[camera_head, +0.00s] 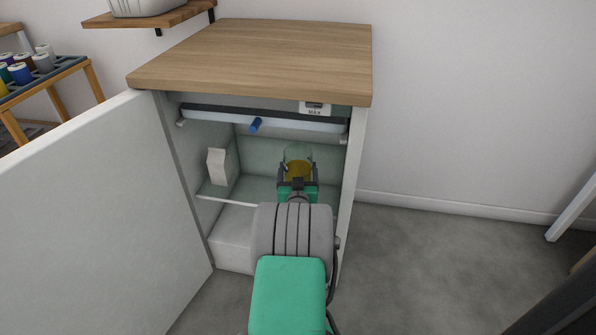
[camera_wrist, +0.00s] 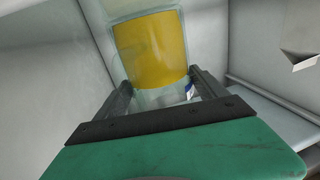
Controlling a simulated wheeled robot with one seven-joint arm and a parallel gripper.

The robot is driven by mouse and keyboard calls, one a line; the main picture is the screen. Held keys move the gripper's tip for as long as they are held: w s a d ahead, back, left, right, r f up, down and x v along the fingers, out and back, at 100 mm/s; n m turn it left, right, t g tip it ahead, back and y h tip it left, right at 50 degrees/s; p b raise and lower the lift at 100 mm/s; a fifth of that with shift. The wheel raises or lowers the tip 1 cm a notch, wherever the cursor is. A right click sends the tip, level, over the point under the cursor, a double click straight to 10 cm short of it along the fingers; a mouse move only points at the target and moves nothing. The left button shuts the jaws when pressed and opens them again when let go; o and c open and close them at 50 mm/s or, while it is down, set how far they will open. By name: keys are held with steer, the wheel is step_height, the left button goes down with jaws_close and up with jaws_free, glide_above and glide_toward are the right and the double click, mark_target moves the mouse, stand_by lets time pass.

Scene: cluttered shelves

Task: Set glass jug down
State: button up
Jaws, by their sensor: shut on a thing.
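The glass jug (camera_head: 298,155) is clear with yellow-orange contents, and it is inside the open cabinet above the glass shelf (camera_head: 258,189). My gripper (camera_head: 298,183) reaches in from the front and is shut on the jug. In the wrist view the jug (camera_wrist: 151,50) is between the two dark fingers of my gripper (camera_wrist: 160,92), slightly tilted in the picture. The jug's base is hard to make out, so I cannot tell whether it touches the shelf.
A white carton (camera_head: 217,166) stands at the left of the shelf. The open door (camera_head: 100,230) is at the left, and the right side wall (camera_head: 350,180) is close to my gripper.

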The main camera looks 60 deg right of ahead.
steer(key=o, duration=2)
steer(key=shift+s+a+r+p, duration=0.1)
steer(key=shift+a+p, duration=0.05)
steer(key=shift+p, duration=0.2)
steer(key=p+v, duration=0.2)
steer(key=v, duration=1)
steer(key=w+a+n+t+y, duration=0.2)
steer(key=w+a+n+y, duration=0.3)
steer(key=w+a+y, duration=0.5)
steer(key=w+a+r+n+g+y, duration=0.1)
steer(key=w+a+n+g+y, duration=0.3)
steer(key=a, duration=1)
steer(key=s+a+r+n+g, duration=0.1)
steer(key=s+a+r+g, duration=0.1)
steer(key=s+a, duration=0.4)
steer(key=s+a+r+n+g+y, duration=0.1)
steer(key=s+a+g, duration=0.3)
steer(key=a, duration=0.5)
steer(key=s+r, duration=0.1)
steer(key=s, duration=0.1)
steer(key=shift+s, duration=0.35)
